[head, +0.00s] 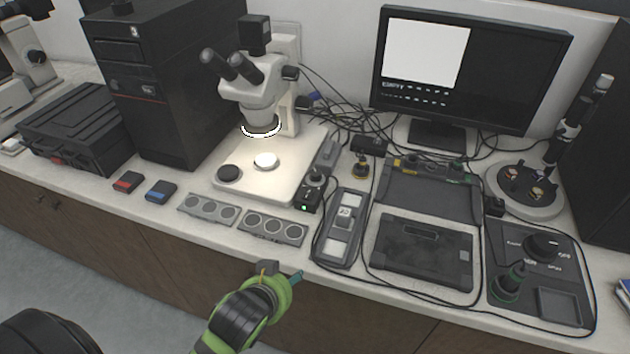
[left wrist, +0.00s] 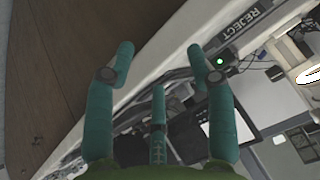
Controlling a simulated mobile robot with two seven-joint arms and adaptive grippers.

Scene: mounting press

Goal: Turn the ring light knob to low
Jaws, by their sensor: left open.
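The ring light (head: 261,130) glows white under the microscope head (head: 252,95). A small black control box (head: 308,201) with a lit green lamp stands at the right front corner of the microscope base, with a dark knob (head: 316,178) at its top. The knob's setting is too small to read. My left gripper (head: 283,272) is in front of the bench edge, below and left of the box and apart from it. In the left wrist view its teal fingers (left wrist: 160,50) are spread and empty, and a green lamp (left wrist: 220,61) shows beyond the right finger. My right gripper is out of view.
Two grey trays with round wells (head: 273,227) lie along the front edge, left of the box. A long grey panel (head: 342,228) lies to its right, with black cables around it. The microscope base (head: 290,185) is behind it. A monitor (head: 465,65) stands at the back.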

